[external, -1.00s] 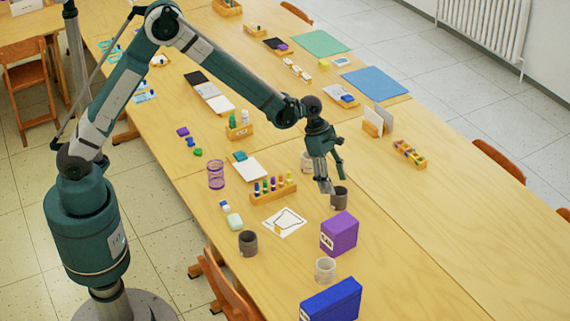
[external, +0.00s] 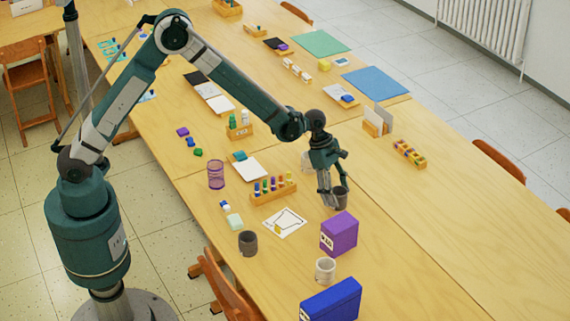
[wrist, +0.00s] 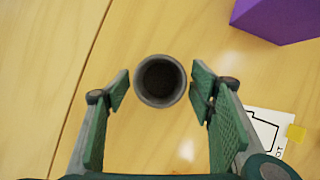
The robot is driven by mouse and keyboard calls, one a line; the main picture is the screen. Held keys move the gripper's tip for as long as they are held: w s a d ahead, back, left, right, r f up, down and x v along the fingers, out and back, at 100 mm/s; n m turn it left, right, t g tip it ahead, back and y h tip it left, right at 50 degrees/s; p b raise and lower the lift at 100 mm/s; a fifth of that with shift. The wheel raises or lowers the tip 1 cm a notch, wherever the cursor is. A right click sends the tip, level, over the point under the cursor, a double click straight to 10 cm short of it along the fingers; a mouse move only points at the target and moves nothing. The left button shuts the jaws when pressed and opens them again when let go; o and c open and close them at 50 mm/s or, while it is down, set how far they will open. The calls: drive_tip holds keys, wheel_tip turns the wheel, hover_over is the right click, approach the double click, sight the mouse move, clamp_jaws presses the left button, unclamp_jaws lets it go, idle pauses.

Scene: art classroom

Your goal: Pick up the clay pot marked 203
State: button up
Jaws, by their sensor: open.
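A dark grey clay pot (external: 342,198) stands upright on the table beside my gripper's fingers in the external view. In the wrist view this pot (wrist: 160,80) shows from above as a round open rim with a dark inside. My gripper (wrist: 161,90) is open, with one finger on each side of the pot and a gap on both sides. In the external view my gripper (external: 335,192) points down at the pot and partly covers it. Another dark pot (external: 248,243) and two pale pots (external: 325,270), (external: 307,161) stand apart. I cannot read a 203 on any pot.
A purple box (external: 339,234) stands close to the dark pot, and a blue box (external: 331,300) is nearer the front. A wooden rack of coloured pegs (external: 273,190) and a white drawing sheet (external: 285,223) lie to the left. The table to the right is clear.

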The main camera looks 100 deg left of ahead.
drive_tip(key=shift+x, duration=0.9)
drive_tip(key=c, duration=1.1)
